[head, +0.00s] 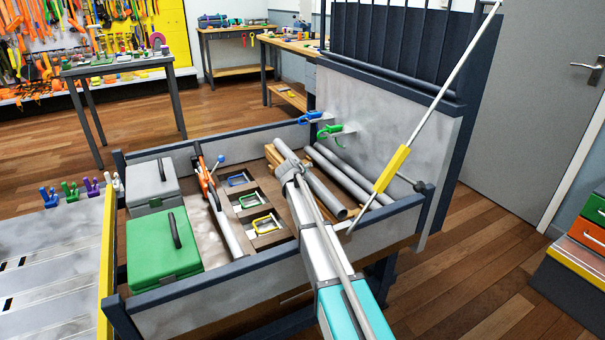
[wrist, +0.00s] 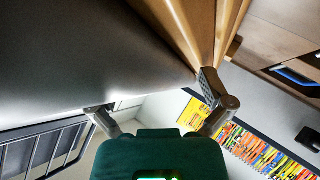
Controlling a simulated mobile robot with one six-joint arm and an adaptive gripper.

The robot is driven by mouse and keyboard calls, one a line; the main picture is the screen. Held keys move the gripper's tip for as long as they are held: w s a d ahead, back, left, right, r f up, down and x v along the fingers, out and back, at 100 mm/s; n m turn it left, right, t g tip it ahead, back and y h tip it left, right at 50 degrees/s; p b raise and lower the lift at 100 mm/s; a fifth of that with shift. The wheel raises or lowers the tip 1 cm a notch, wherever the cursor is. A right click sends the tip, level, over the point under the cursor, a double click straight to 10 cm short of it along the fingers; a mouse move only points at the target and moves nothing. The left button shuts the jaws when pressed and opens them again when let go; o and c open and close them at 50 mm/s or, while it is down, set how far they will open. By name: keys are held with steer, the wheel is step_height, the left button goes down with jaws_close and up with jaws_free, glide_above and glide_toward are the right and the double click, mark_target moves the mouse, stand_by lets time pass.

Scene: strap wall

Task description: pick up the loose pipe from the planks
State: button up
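In the wrist view the pipe (wrist: 100,50) fills the upper left, very close. The fingers of my gripper (wrist: 155,95) are spread wide, one near each edge of the pipe. The right finger lies between the pipe and a plank (wrist: 195,25). Contact with the pipe cannot be made out.
Two more grey pipes (head: 350,175) lie to the right by the grey panel (head: 385,120). A green box (head: 163,248) and a grey box (head: 152,184) stand at the left. A rod with a yellow sleeve (head: 392,170) leans at the right. Green and blue clamps hang at the panel.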

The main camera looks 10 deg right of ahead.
steer(key=c, duration=1.2)
steer(key=shift+r, duration=0.15)
steer(key=shift+c, duration=0.2)
step_height(320, 180, up, 10)
steer(key=p, duration=1)
